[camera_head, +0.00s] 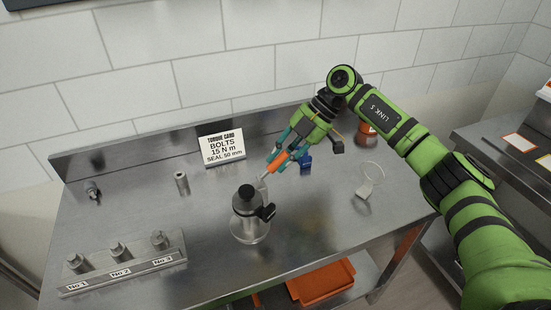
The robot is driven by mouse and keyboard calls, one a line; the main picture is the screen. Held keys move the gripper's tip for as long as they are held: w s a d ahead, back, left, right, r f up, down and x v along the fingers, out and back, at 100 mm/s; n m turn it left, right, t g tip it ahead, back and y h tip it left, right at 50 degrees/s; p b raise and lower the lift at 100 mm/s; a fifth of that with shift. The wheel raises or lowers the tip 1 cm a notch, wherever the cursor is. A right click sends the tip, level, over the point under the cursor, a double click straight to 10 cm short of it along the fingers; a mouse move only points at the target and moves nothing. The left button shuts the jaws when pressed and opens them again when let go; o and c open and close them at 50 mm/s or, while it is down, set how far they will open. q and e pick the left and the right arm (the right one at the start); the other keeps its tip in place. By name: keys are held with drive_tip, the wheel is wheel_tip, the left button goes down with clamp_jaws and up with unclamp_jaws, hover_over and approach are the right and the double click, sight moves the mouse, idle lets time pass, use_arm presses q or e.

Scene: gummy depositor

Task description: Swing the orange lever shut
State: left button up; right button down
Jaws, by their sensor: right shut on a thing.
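The orange lever (277,160) points up and to the right from a black-topped device (245,200) with a clear round base on the steel bench. My right gripper (279,158) comes down from the upper right and is shut on the orange lever, with a teal finger on each side of it. The lever's thin metal shank shows between its orange grip and the device. My left gripper is not in view.
A torque card (222,148) stands at the back. A rack of metal pieces (122,262) sits front left. An orange tray (321,284) is below.

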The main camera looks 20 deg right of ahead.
drive_tip(key=shift+s+d+f+y+b, duration=0.1)
drive_tip(key=shift+d+f+y+b, duration=0.25)
drive_tip(key=shift+f+y+b, duration=0.65)
drive_tip(key=shift+w+d+f+y+b, duration=0.1)
drive_tip(key=shift+d+f+y+b, duration=0.2)
drive_tip(key=shift+f+y+b, duration=0.65)
drive_tip(key=shift+s+d+f+y+b, duration=0.1)
drive_tip(key=shift+d+f+y+b, duration=0.4)
drive_tip(key=shift+y, duration=0.85)
drive_tip(key=shift+a, duration=0.15)
drive_tip(key=c, duration=1.1)
unclamp_jaws()
drive_tip(key=shift+r, duration=0.15)
wheel_tip(320, 180, up, 10)
